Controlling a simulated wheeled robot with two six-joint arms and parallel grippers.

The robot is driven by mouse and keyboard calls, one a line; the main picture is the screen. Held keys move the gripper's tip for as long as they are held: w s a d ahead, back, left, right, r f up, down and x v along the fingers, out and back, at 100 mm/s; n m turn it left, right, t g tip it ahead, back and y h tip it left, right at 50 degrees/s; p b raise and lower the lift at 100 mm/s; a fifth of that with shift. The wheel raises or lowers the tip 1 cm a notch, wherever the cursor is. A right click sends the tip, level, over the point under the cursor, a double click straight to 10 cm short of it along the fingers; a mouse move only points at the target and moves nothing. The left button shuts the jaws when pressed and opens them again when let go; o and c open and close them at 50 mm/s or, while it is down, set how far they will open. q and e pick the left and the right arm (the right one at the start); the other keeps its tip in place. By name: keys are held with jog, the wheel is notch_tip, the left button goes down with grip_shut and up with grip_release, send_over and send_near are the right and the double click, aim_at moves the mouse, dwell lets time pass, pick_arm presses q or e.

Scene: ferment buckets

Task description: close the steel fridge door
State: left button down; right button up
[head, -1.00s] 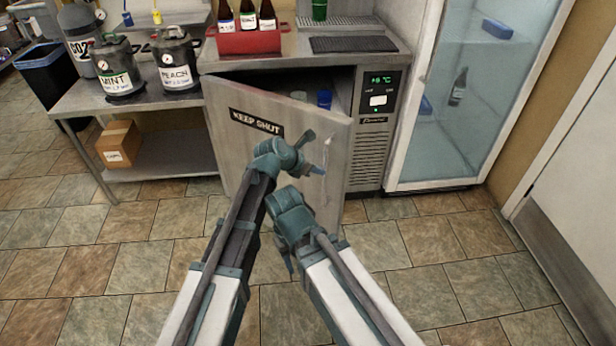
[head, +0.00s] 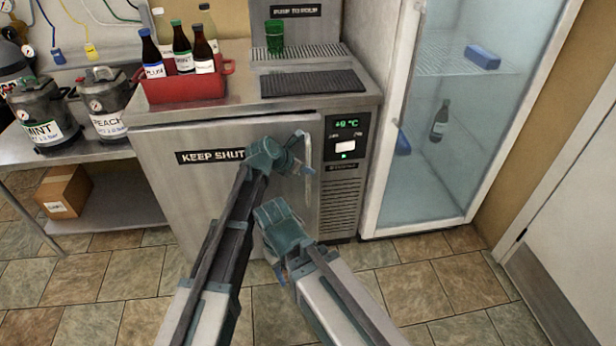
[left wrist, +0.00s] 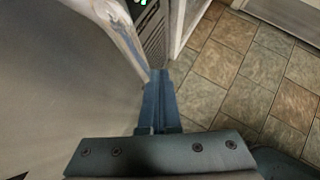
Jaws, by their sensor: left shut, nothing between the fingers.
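The steel fridge door (head: 170,190) with its KEEP SHUT label stands in the middle of the head view. It looks flush, or nearly flush, with the cabinet front; a thin dark line shows along its top edge. Its upright handle (head: 308,160) is at the right edge. My left gripper (head: 300,168) is at the door's right side, by the handle. In the left wrist view its fingers (left wrist: 158,100) are shut and empty, beside the door face (left wrist: 60,90). My right gripper (head: 280,268) is low in front of the door, its fingers mostly hidden.
The control panel (head: 346,140) and vent are right of the door. A glass-door fridge (head: 385,130) stands further right. A red caddy (head: 185,90) with bottles sits on the counter. A shelf with kegs (head: 40,120) and a cardboard box (head: 65,190) is left. The tiled floor in front is clear.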

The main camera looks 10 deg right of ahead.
aim_at(307, 162)
pick_arm(q)
jog(key=w, duration=0.3)
jog(key=shift+w+d, duration=0.1)
jog(key=shift+d, duration=0.25)
jog(key=shift+w+r, duration=0.1)
jog(key=shift+w, duration=0.15)
pick_arm(e)
jog(key=shift+w+d, duration=0.2)
jog(key=shift+w, duration=0.2)
pick_arm(q)
jog(key=shift+w, duration=0.1)
